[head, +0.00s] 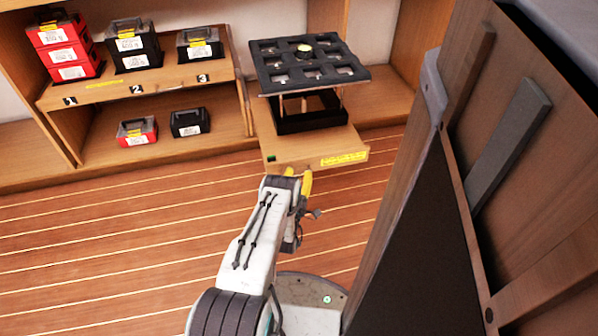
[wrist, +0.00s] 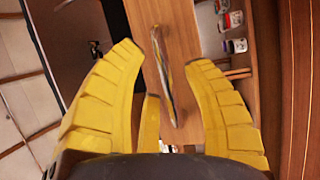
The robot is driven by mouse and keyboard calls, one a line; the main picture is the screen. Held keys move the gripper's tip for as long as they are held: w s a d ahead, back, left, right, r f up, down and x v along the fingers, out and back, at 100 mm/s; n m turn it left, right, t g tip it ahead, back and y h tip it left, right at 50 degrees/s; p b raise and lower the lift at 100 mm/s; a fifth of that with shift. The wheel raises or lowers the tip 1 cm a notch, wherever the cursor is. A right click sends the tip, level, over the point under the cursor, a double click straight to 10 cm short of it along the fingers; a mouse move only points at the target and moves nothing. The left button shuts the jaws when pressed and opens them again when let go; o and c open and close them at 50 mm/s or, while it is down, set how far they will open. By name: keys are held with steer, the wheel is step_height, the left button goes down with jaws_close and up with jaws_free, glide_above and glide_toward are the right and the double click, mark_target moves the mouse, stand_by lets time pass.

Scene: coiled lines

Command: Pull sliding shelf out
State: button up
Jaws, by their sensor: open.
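The sliding shelf (head: 300,154) is a light wooden board with a yellow label on its front edge and a small green mark at its left corner. It juts out of the wooden cabinet and carries a black stand with a holed top (head: 310,65). My gripper (head: 299,177) is just in front of the shelf's front edge, toward the left; contact cannot be told. In the wrist view, my yellow fingers (wrist: 166,58) are spread, with a wooden surface beyond them. A long thin greyish piece (wrist: 165,80) shows between them; I cannot tell what it is.
Red and black boxes (head: 135,45) stand on a numbered shelf at the left, with two more boxes (head: 190,122) below. A large wood and dark panel structure (head: 420,230) stands close on the right. The striped floor (head: 110,240) is clear at the left.

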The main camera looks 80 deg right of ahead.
steer(key=o, duration=0.6)
steer(key=r, duration=0.9)
steer(key=shift+d+r, duration=0.2)
steer(key=shift+d, duration=0.05)
steer(key=shift+c, duration=0.2)
steer(key=shift+a+r, duration=0.1)
steer(key=shift+r, duration=0.3)
steer(key=c, duration=0.6)
steer(key=shift+o, duration=0.2)
steer(key=shift+a+f, duration=0.1)
